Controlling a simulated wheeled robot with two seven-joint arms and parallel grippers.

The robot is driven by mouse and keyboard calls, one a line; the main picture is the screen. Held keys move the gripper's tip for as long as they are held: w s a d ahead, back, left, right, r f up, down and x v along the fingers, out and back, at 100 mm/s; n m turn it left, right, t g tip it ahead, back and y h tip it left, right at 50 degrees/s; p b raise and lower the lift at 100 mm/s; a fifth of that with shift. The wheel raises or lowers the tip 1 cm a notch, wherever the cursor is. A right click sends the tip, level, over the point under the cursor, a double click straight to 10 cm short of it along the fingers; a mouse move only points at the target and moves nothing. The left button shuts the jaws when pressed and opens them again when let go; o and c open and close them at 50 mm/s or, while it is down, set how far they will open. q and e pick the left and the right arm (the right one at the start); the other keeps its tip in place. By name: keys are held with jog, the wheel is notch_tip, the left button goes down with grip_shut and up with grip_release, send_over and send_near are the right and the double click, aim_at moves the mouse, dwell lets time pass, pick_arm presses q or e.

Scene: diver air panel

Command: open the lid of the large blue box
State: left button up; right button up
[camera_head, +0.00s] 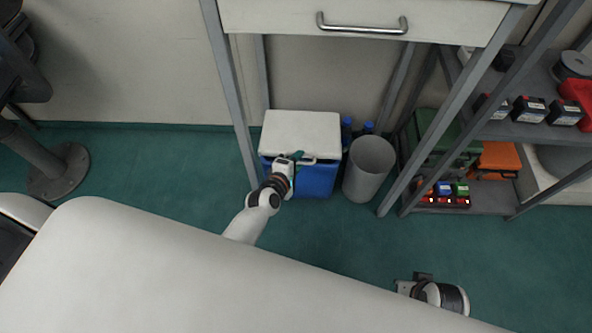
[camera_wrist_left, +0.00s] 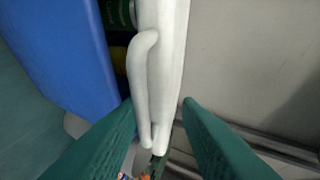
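The large blue box (camera_head: 316,181) stands on the floor under the bench, with its white lid (camera_head: 301,133) on top. In the left wrist view the lid (camera_wrist_left: 172,60) stands slightly away from the blue wall (camera_wrist_left: 62,62). A dark gap between them shows green and yellow items inside. A white handle (camera_wrist_left: 140,85) runs along the lid's edge. My left gripper (camera_head: 300,157) is at the lid's front edge. In the wrist view its green fingers (camera_wrist_left: 159,105) are apart, one on each side of the lid edge and handle. My right gripper (camera_head: 424,277) is low at the right, its fingers unclear.
A grey bin (camera_head: 368,168) stands close to the right of the box, with blue-capped bottles (camera_head: 347,124) behind it. Bench legs (camera_head: 232,95) flank the box. A shelf (camera_head: 490,195) with cases is at the right.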

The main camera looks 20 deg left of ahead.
pick_arm(q)
jog(key=shift+f+b, duration=0.35)
jog(key=shift+b, duration=0.15)
pick_arm(e)
jog(key=shift+f, duration=0.9)
pick_arm(q)
jog(key=shift+s, duration=0.15)
pick_arm(e)
jog(key=shift+r, duration=0.1)
pick_arm(q)
jog(key=f+p+v, duration=0.1)
jog(key=p+v, duration=0.5)
jog(key=v, duration=0.7)
jog(key=shift+s, duration=0.5)
pick_arm(e)
notch_tip(320, 180, up, 6)
pick_arm(q)
jog(key=shift+r+p, duration=0.15)
jog(key=shift+p, duration=0.2)
pick_arm(e)
jog(key=shift+r, duration=0.2)
